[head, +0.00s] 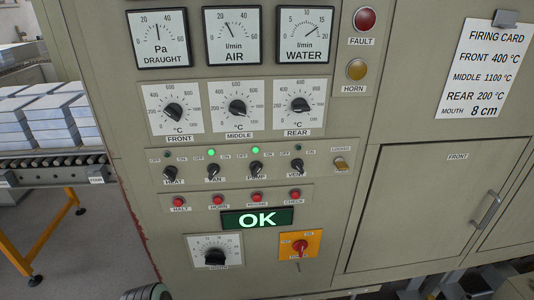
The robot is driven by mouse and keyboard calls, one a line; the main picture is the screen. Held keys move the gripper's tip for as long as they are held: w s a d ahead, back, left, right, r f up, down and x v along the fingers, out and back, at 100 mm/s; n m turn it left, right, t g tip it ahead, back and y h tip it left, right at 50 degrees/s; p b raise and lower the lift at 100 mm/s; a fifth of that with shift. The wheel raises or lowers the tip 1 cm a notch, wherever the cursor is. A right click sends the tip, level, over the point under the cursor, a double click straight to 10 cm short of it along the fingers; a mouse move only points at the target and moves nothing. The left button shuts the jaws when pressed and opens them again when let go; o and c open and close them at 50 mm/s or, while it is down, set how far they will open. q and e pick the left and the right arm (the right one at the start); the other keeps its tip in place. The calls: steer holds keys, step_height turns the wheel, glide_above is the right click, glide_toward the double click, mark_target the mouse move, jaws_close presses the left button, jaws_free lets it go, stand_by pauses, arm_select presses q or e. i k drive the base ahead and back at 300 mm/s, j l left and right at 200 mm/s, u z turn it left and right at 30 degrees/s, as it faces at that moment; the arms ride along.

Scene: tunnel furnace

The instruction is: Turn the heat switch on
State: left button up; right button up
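The heat switch (170,173) is a small black rotary knob at the left end of a row of switches on the grey-green control panel, labelled HEAT. The small lamp (167,155) above it is dark, between OFF and ON marks. The exact way its knob points is hard to make out at this size. The fan switch (213,171) and pump switch (256,168) beside it have green lit lamps above them. The vent switch (296,166) has a dark lamp. I can make out neither gripper in the head view, and nothing touches the switches.
Temperature dials (237,108) sit above the switches, red buttons (218,199) below. A green OK display (257,218), a black knob (215,256) and a red rotary switch on an orange plate (300,245) are lower. A roller conveyor (55,165) with pale blocks (40,115) stands left.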

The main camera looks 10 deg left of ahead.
mark_target(170, 172)
steer(key=u, duration=1.25)
